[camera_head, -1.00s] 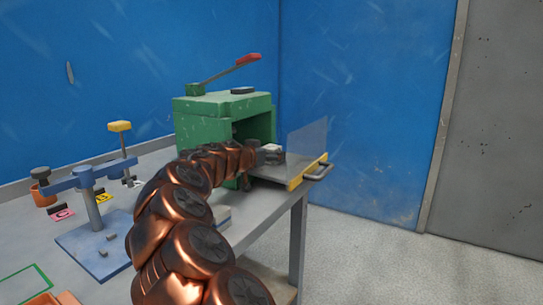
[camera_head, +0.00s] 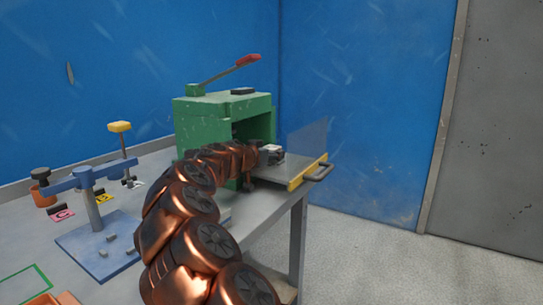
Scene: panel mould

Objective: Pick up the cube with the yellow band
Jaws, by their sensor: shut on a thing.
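My gripper (camera_head: 273,155) is at the end of my copper arm, just above the tray (camera_head: 282,171) of the green press (camera_head: 222,110). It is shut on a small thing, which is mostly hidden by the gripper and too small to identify. I cannot make out a cube with a yellow band anywhere in the view. The tray sticks out of the press at the right and has a yellow front edge and a grey handle.
The press has a red-tipped lever (camera_head: 248,60) and a clear upright panel (camera_head: 307,142) by its tray. A blue stand (camera_head: 90,187) is on the table at left, with a yellow-topped post (camera_head: 121,127) behind it. Open floor lies at right.

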